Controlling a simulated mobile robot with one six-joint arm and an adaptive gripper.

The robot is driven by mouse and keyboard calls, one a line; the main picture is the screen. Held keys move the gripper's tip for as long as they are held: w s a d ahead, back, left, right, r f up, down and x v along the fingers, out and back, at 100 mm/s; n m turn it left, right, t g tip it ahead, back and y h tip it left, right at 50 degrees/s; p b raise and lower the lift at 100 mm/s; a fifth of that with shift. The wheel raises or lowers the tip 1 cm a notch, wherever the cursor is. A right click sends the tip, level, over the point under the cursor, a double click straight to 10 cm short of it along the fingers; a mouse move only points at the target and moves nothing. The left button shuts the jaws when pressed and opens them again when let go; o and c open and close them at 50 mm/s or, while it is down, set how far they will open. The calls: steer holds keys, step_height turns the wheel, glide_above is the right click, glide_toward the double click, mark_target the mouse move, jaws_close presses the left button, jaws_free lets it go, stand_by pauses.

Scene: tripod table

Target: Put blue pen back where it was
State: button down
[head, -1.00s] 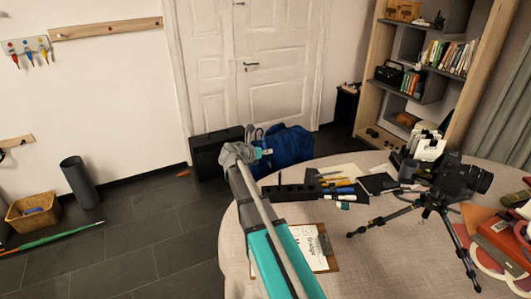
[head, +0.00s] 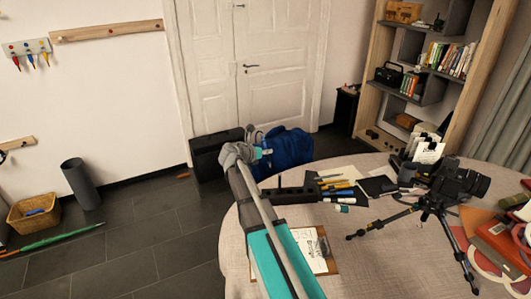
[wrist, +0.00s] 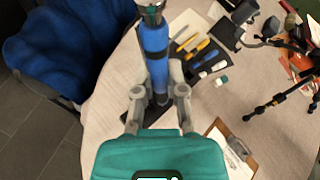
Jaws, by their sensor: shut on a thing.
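In the head view my arm hides the pen and most of the gripper.
Several pens and markers (head: 340,189) lie on the round table (head: 365,255) beside the block. A clipboard (head: 326,250) lies near the front. A camera on a tripod (head: 440,200) stands to the right.

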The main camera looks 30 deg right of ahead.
steer(key=shift+f, duration=0.15)
steer(key=shift+d+f+m+g+b, duration=0.1)
steer(key=shift+f+m+g+b, duration=0.3)
steer(key=shift+f+m+b, duration=0.45)
step_height(320, 180, down, 8)
steer(key=s+m+g+h+b, duration=0.1)
steer(key=m+g+b, duration=0.2)
steer(key=m+b, duration=0.3)
steer(key=shift+s+d+r+g+b, duration=0.2)
steer(key=shift+g+b, duration=0.1)
steer(key=shift+b, duration=0.8)
steer(key=shift+f, duration=0.15)
step_height(320, 180, down, 6)
steer(key=b, duration=0.6)
steer(key=shift+f+b, duration=0.25)
steer(key=shift+b, duration=0.15)
steer(key=shift+f+b, duration=0.65)
steer(key=c, duration=0.6)
jaws_free()
steer(key=shift+c, duration=0.2)
